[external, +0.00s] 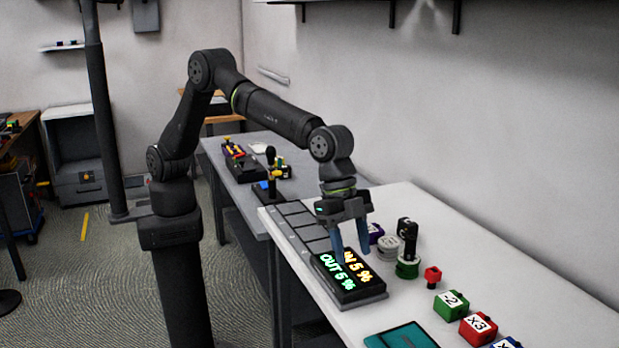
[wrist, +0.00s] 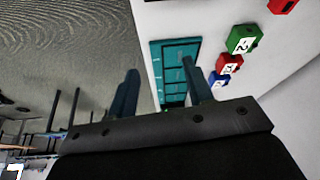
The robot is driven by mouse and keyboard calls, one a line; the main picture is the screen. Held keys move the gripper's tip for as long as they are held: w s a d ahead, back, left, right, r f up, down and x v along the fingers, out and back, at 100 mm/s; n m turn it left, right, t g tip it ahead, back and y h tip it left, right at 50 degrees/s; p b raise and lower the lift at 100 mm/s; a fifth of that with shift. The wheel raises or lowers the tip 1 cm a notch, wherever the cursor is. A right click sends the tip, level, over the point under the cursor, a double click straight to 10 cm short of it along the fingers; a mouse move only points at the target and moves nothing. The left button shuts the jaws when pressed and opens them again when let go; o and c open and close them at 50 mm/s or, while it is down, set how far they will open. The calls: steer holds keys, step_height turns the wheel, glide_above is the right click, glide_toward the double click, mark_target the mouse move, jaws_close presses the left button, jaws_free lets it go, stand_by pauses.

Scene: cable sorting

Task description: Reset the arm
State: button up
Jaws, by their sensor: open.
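My gripper (external: 350,238) hangs from my arm over the white table, with its blue fingers apart and nothing between them. In the external view it is just above or in front of the black display box (external: 348,276), which reads "IN 5 %" and "OUT 5 %". I cannot tell whether the fingertips touch the box. In the wrist view my gripper (wrist: 160,92) is also open, with a teal tray (wrist: 176,44) with compartments showing near the right finger.
Green (external: 451,304), red (external: 477,328) and blue labelled blocks lie at the front right. A small red piece (external: 432,276), a spool with a black post (external: 408,250) and other spools stand right of my gripper. A grey table (external: 226,178) with devices is behind. The white wall borders the right.

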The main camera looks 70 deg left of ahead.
steer(key=s+d+f+m+g, duration=0.1)
steer(key=s+d+m, duration=0.1)
steer(key=s, duration=0.4)
steer(key=s+d+f+m+g, duration=0.1)
steer(key=s+d+f+m, duration=0.1)
steer(key=s, duration=0.3)
steer(key=w+f, duration=0.2)
steer(key=w, duration=0.1)
steer(key=w+f, duration=0.2)
steer(key=w, duration=0.2)
steer(key=w+d+f, duration=0.1)
steer(key=w+f, duration=0.1)
steer(key=w, duration=0.1)
steer(key=shift+w, duration=0.2)
steer(key=shift+w+d+f+m, duration=0.1)
steer(key=shift+w+f+m, duration=0.3)
steer(key=shift+f, duration=0.3)
